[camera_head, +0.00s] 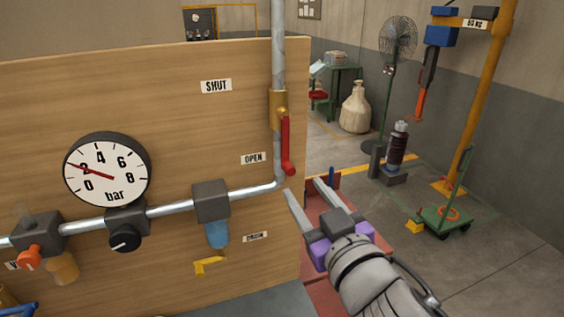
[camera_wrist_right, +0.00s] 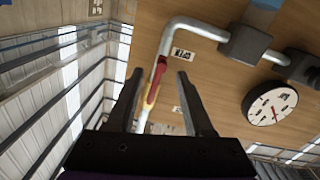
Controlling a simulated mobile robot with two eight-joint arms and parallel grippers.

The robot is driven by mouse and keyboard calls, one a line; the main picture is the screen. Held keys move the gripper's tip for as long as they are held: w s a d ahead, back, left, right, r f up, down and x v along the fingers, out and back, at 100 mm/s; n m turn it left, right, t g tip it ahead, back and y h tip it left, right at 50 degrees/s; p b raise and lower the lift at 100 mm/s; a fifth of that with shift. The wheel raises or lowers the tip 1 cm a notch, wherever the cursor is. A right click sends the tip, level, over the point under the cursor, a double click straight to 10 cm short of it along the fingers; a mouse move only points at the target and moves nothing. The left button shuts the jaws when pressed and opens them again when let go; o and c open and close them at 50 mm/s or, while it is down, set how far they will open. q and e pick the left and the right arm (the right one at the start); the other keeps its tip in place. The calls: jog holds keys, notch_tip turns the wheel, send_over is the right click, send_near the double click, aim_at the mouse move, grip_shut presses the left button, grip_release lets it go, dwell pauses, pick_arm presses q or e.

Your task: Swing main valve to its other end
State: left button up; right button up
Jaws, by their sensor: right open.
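The main valve has a red lever (camera_head: 287,146) on a brass body (camera_head: 279,110) on the upright pipe at the board's right edge. The lever hangs down along the pipe, with its lower end near the OPEN label (camera_head: 254,158). The SHUT label (camera_head: 216,86) is higher up. My right gripper (camera_head: 303,188) is open and empty, just below and right of the lever's end. In the right wrist view, the lever (camera_wrist_right: 160,72) appears between the spread fingers, beyond their tips, with no contact visible. My left gripper is not in view.
A pressure gauge (camera_head: 107,170) reads about 2 bar. A black knob (camera_head: 125,239), an orange knob (camera_head: 29,258) and a yellow handle (camera_head: 208,265) sit on the board (camera_head: 180,130). A horizontal pipe (camera_head: 165,209) crosses it.

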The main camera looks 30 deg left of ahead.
aim_at(283, 160)
jog(key=shift+w+a+r, duration=0.15)
jog(key=shift+a+r, duration=0.15)
jog(key=shift+a, duration=0.05)
jog(key=p+x, duration=0.2)
jog(key=x, duration=0.7)
jog(key=shift+a, duration=0.2)
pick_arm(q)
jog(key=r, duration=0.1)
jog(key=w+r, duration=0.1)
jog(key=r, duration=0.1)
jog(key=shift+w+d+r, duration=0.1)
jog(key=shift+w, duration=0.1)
pick_arm(e)
jog(key=shift+w+a, duration=0.3)
jog(key=shift+a, duration=0.05)
grip_shut()
